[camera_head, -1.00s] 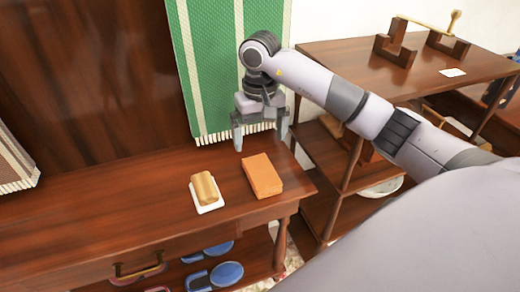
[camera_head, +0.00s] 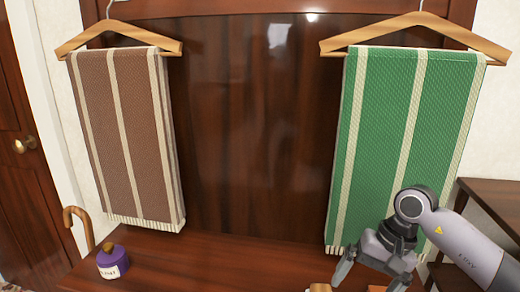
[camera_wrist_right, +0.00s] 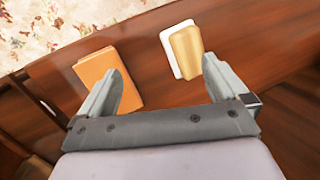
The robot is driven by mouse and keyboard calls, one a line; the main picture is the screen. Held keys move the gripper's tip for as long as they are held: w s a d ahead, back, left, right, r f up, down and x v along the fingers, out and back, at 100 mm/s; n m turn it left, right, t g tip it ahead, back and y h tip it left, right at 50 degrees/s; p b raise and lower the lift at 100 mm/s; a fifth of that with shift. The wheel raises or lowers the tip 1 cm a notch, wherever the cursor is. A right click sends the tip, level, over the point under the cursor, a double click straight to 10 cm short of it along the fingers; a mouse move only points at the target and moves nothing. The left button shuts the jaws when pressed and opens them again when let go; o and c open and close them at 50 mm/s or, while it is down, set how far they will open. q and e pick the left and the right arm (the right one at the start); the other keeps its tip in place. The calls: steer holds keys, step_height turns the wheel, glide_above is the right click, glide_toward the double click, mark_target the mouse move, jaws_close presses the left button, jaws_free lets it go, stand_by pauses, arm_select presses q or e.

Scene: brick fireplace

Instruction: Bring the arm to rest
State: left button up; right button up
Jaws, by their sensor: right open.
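My right gripper (camera_head: 368,279) is at the lower right of the head view, with its fingers spread. In the right wrist view the gripper (camera_wrist_right: 160,70) is open with nothing between its fingers. It is above a brown wooden table (camera_wrist_right: 160,22). An orange block (camera_wrist_right: 100,73) lies beyond the left finger, and a tan bar on a white dish (camera_wrist_right: 168,47) lies beyond the right finger. I cannot tell how high the fingers are above the table. My left gripper is not in view.
A green striped towel (camera_head: 405,130) hangs behind the right arm, and a brown striped towel (camera_head: 125,135) hangs at left. A purple labelled bottle (camera_head: 112,262) stands on the table's left. A wooden shelf (camera_head: 490,200) is at right. The table's middle is clear.

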steer(key=s+a+r+m+t+y+p, duration=0.1)
steer(key=s+a+r+m+y, duration=0.15)
steer(key=a+m+y, duration=0.55)
steer(key=s+a+r+m+y+p, duration=0.2)
steer(key=s+a+m+y, duration=0.3)
steer(key=a, duration=0.4)
steer(key=w+d+f+n+t+h+p, duration=0.1)
steer(key=d+f+n+t+h, duration=0.3)
steer(key=n, duration=0.7)
steer(key=d+n+t+h+p, duration=0.1)
steer(key=d+n+t+h, duration=0.15)
steer(key=n+t, duration=0.7)
steer(key=w+d+f+n+t+h+p, duration=0.1)
steer(key=d+f+n+t+h, duration=0.25)
steer(key=n, duration=0.95)
steer(key=s+d+f+m+g+h, duration=0.4)
steer(key=s+f+m+g, duration=0.3)
steer(key=s+f+m, duration=0.5)
steer(key=shift+s+d+m+h+p, duration=0.15)
steer(key=shift+d+m+h+p, duration=0.25)
steer(key=shift+m, duration=0.65)
